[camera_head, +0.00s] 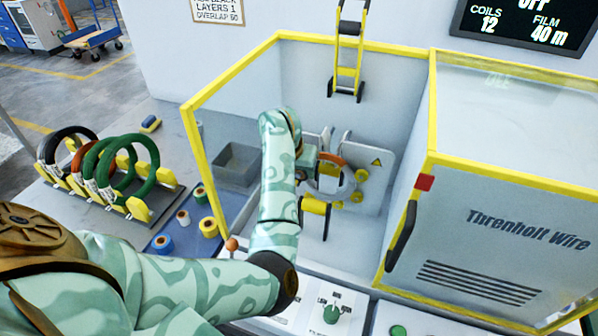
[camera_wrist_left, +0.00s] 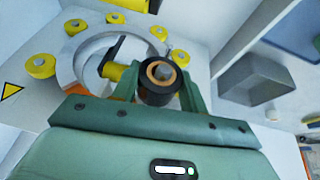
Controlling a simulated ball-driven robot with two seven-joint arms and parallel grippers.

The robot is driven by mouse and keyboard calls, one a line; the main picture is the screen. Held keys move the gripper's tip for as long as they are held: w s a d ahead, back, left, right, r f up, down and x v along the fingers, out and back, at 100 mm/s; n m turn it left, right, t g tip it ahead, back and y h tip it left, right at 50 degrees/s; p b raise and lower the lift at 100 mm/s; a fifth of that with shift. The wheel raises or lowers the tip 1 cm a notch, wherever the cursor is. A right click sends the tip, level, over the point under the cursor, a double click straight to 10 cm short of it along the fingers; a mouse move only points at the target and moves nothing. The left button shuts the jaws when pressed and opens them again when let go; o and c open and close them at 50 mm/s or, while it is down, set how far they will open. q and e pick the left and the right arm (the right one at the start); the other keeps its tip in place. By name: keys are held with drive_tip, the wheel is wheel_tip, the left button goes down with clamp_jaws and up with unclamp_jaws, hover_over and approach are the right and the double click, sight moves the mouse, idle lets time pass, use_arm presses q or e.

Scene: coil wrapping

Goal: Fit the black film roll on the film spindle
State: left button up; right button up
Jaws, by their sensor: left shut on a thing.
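The black film roll (camera_wrist_left: 158,95) with an orange core shows in the left wrist view, between the fingers of my left gripper (camera_wrist_left: 159,76). The gripper is shut on the roll's sides. A grey round end shows inside the core; I cannot tell whether this is the film spindle. The roll is in front of the pale wrapping ring (camera_wrist_left: 68,68). In the head view my left gripper (camera_head: 308,165) is inside the yellow-framed machine, mostly hidden by my wrist, and the roll cannot be made out. My right gripper is not in view.
Yellow rollers (camera_head: 361,175) surround the ring. A grey bin (camera_head: 237,163) is at the machine's left. A blue mat (camera_head: 164,243) holds several film rolls. A rack (camera_head: 139,208) of coils stands at the left. The machine's yellow frame (camera_head: 196,150) and door handle (camera_head: 401,236) border the opening.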

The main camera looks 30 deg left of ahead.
use_arm(q)
drive_tip(key=shift+w, duration=0.1)
drive_tip(key=o, duration=1.1)
drive_tip(key=shift+a, duration=0.1)
drive_tip(key=shift+c, duration=0.2)
drive_tip(key=p+v, duration=0.5)
drive_tip(key=v, duration=1.1)
drive_tip(key=shift+r+p, duration=0.2)
drive_tip(key=shift+p, duration=0.2)
